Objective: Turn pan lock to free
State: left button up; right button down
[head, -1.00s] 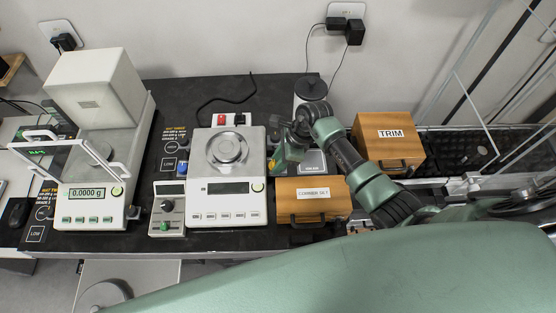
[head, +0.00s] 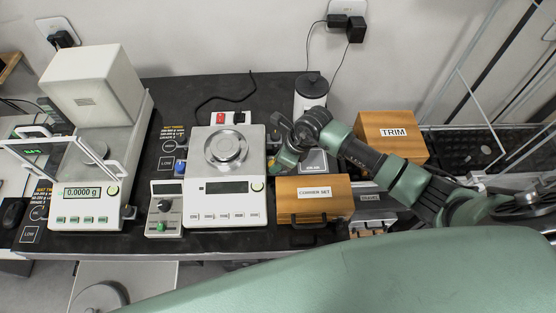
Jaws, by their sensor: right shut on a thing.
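The middle balance (head: 228,190) is white, with a round metal pan (head: 226,148) and a dark display. My right gripper (head: 277,164) is at the balance's right edge, pointing down and to the left. It is shut on a small part there, which looks to be the pan lock. The gripper mostly hides that part, so I cannot tell which way it is turned. My left gripper is not in view.
A wooden CORNER SET box (head: 312,193) stands just right of the balance, below my right arm. A wooden TRIM box (head: 392,130) stands behind the arm. A dark-lidded canister (head: 309,92) is behind the gripper. Left are a small control box (head: 165,210) and another balance (head: 86,205).

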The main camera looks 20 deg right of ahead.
jog(key=shift+w+r, duration=0.15)
jog(key=c, duration=1.1)
grip_release()
jog(key=shift+o, duration=0.2)
jog(key=shift+f, duration=0.2)
